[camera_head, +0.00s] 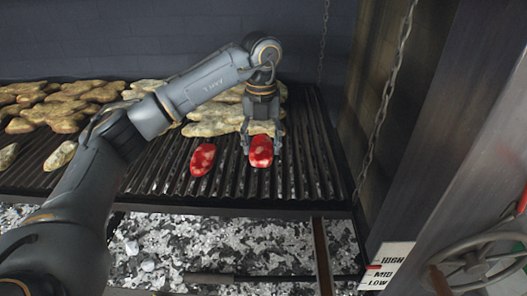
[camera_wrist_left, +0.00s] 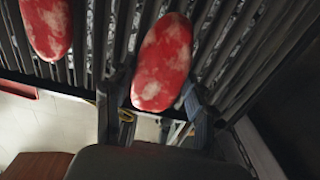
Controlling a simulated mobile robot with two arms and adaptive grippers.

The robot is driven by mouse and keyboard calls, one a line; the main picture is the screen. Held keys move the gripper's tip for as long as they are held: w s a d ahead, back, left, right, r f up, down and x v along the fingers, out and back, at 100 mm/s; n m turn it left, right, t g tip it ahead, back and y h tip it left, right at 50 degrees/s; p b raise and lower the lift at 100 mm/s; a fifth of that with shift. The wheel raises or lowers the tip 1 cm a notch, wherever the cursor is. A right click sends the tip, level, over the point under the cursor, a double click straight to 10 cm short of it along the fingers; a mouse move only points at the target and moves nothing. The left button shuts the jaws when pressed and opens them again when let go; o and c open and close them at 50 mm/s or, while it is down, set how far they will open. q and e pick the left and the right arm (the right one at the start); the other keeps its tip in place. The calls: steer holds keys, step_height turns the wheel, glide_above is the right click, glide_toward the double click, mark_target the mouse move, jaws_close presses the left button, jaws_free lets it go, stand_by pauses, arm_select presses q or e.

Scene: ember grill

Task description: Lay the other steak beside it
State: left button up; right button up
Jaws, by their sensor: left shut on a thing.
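One red, marbled steak (camera_head: 203,159) lies on the ridged grill grate (camera_head: 310,165); it also shows at the upper left of the left wrist view (camera_wrist_left: 47,27). A second red steak (camera_head: 261,151) is just to its right, with a small gap between them. My left gripper (camera_head: 262,146) reaches down over this second steak and is shut on it, a finger on each side. In the left wrist view the held steak (camera_wrist_left: 162,62) sits between the fingertips, at or just above the grate; I cannot tell if it touches the bars. My right gripper is not in view.
Several browned, pale pieces (camera_head: 60,105) cover the grate's left and back, some behind my left gripper. A hanging chain (camera_head: 388,100), a hand wheel (camera_head: 478,262) and a height label (camera_head: 388,266) are at the right. Ash and embers (camera_head: 230,240) lie below the grate.

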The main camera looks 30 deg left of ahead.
mark_target(264, 144)
arm_select(q)
steer(key=shift+w+f, duration=0.3)
steer(key=shift+f, duration=0.15)
step_height(264, 144, down, 3)
steer(key=shift+w+d+r+p, duration=0.1)
steer(key=shift+w+r+p, duration=0.1)
steer(key=shift+p, duration=0.35)
steer(key=shift+f, duration=0.35)
steer(key=shift+s, duration=0.1)
steer(key=shift+f, duration=0.2)
steer(key=o, duration=1.3)
